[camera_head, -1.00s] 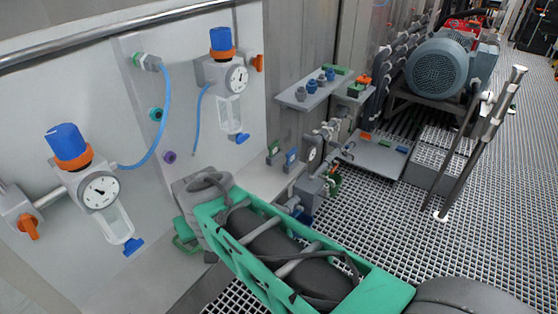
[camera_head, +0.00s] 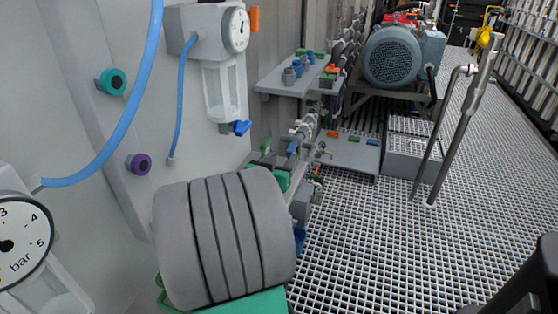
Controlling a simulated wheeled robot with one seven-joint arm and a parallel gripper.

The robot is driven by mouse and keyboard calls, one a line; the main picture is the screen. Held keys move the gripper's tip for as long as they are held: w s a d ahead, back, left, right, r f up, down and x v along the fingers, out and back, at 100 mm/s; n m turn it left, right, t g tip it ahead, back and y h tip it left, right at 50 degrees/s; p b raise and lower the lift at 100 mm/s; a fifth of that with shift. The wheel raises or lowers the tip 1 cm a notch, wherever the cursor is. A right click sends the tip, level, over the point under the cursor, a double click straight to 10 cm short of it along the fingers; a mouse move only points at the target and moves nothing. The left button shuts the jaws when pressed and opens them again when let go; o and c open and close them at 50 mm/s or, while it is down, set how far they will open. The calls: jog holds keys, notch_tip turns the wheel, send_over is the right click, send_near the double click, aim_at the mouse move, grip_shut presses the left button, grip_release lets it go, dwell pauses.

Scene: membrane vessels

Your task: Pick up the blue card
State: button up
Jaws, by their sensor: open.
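A small flat blue piece (camera_head: 373,142), which looks like a card, lies at the right end of a row on the low grey shelf (camera_head: 345,156). A green piece (camera_head: 354,138) and an orange piece (camera_head: 333,134) lie to its left. Another small blue piece (camera_head: 292,147) shows by the wall, next to a green one (camera_head: 265,147); I cannot tell whether either blue piece is the card. My gripper does not show.
A gauge with a clear bowl (camera_head: 222,90) and a blue hose (camera_head: 140,90) are on the left wall panel. An upper shelf (camera_head: 290,78) holds small blue and grey parts. A motor (camera_head: 395,55) and metal posts (camera_head: 450,140) stand behind. The grating floor (camera_head: 400,245) is clear.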

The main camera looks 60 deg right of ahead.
aim_at(292, 146)
jog(key=x, duration=0.2)
jog(key=p+x, duration=0.1)
jog(key=x, duration=0.1)
jog(key=s+p+x, duration=0.1)
jog(key=x, duration=0.1)
jog(key=shift+d+r, duration=0.1)
jog(key=shift+d, duration=0.25)
jog(key=shift+w+d, duration=0.15)
jog(key=shift+d, duration=0.2)
jog(key=shift+c, duration=0.4)
jog(key=shift+a, duration=0.1)
grip_shut()
